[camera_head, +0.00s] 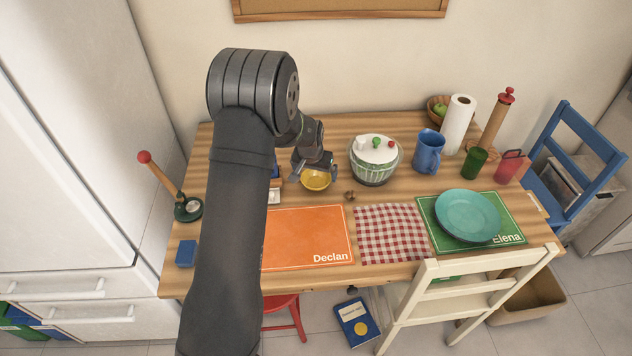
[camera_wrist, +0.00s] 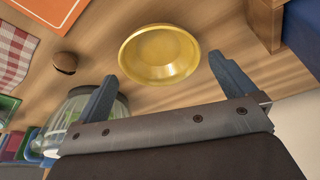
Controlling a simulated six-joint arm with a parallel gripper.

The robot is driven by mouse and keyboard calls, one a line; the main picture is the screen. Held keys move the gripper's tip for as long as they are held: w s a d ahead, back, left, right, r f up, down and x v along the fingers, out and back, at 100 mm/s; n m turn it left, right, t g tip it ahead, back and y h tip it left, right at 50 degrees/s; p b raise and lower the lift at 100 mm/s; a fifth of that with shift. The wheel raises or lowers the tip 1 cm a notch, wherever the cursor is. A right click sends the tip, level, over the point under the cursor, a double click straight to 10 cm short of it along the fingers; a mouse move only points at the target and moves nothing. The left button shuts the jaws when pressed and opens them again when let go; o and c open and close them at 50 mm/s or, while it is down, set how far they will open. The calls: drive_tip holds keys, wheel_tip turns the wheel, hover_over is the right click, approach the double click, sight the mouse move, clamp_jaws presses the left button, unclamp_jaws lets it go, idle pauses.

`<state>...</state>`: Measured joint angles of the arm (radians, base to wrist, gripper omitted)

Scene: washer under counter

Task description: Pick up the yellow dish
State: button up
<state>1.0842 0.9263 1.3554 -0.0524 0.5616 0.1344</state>
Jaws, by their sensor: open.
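The yellow dish (camera_head: 316,181) is a small round bowl standing upright on the wooden table, left of the middle, behind the orange mat. In the wrist view the dish (camera_wrist: 159,55) lies ahead of my gripper, with its inside showing. My gripper (camera_head: 311,166) is just behind and above the dish and hides part of its back rim. In the wrist view my gripper (camera_wrist: 172,80) is open, its two fingers apart on either side of the dish's near edge. No contact between the fingers and the dish is visible.
A blue item (camera_head: 276,170) is close on the left, partly hidden by my arm. The orange mat (camera_head: 310,236) in front is bare.

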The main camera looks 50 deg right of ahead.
sight(316, 180)
drive_tip(key=x, duration=0.2)
drive_tip(key=shift+d+f, duration=0.1)
drive_tip(key=shift+f, duration=0.25)
drive_tip(key=c, duration=0.9)
drive_tip(key=shift+o, duration=0.2)
drive_tip(key=shift+r, duration=0.15)
